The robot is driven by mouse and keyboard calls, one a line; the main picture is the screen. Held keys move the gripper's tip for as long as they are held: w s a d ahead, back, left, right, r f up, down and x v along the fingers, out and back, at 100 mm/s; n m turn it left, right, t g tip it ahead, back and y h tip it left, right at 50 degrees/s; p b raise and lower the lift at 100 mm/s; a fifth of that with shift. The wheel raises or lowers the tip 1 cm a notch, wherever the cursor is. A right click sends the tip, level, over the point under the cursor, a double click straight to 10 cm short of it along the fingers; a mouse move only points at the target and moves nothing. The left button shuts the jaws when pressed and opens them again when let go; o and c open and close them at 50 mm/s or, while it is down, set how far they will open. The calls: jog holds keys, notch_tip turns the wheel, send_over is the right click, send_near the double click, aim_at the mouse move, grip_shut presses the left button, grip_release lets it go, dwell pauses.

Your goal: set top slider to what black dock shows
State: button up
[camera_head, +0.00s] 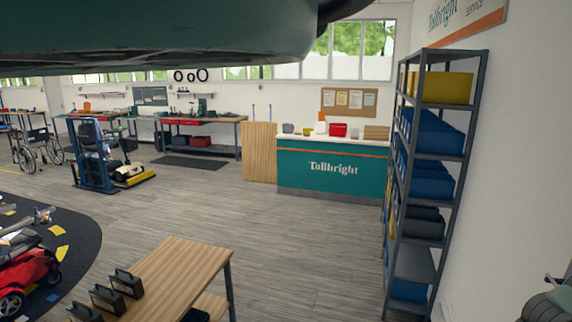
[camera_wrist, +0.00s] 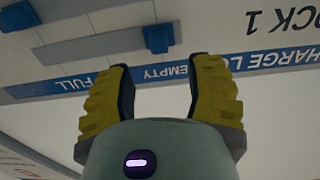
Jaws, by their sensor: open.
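In the wrist view, my gripper (camera_wrist: 165,68) has its two yellow fingers spread, with nothing between them. Beyond the fingertips is a pale panel, seen upside down, with a blue label strip (camera_wrist: 120,72) reading "FULL", "EMPTY" and part of "CHARGE". "CK 1" shows on the panel beside it. A blue slider knob (camera_wrist: 157,38) sits at the "EMPTY" end of a grey track (camera_wrist: 88,46), ahead of and between the fingers, apart from them. A second blue knob (camera_wrist: 18,15) is at upper left. I cannot tell which slider is top. The black dock is not clearly identifiable.
A wooden table (camera_head: 180,268) at the front holds several small black stands (camera_head: 127,283). A shelf rack (camera_head: 436,158) stands right, a green counter (camera_head: 330,170) behind. A red scooter (camera_head: 22,268) is on a dark mat at left. Mid-floor is clear.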

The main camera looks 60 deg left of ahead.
jog(key=shift+p+x, duration=1.85)
jog(key=shift+x, duration=1.2)
grip_shut()
